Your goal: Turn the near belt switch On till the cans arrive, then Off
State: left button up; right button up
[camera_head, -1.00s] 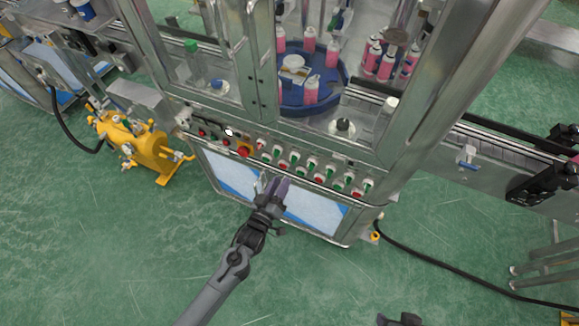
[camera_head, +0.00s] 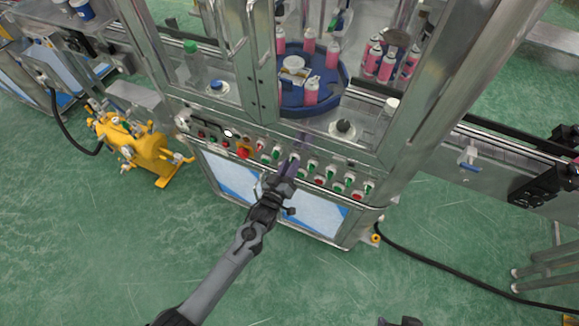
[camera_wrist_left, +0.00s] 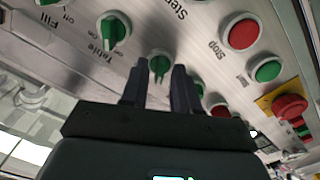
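The control panel on the machine front carries a row of green rotary switches, red buttons and white labels. In the left wrist view, a green switch (camera_wrist_left: 159,65) stands between the fingertips of my left gripper (camera_wrist_left: 160,88), with a gap showing on each side. The label at this switch is not readable. In the head view, the left gripper (camera_head: 289,168) is at the panel's middle and covers some switches. Pink cans (camera_head: 311,90) stand on the blue round table inside the machine. A dark part, perhaps my right gripper (camera_head: 400,321), barely shows at the bottom edge.
A red emergency button on yellow (camera_head: 244,152) sits left on the panel; it also shows in the wrist view (camera_wrist_left: 290,107). A green "Table" switch (camera_wrist_left: 114,30) is beside the straddled one. Glass doors (camera_head: 240,50) rise above the panel. A yellow pump (camera_head: 135,148) stands left.

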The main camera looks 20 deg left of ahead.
pick_arm(q)
grip_shut()
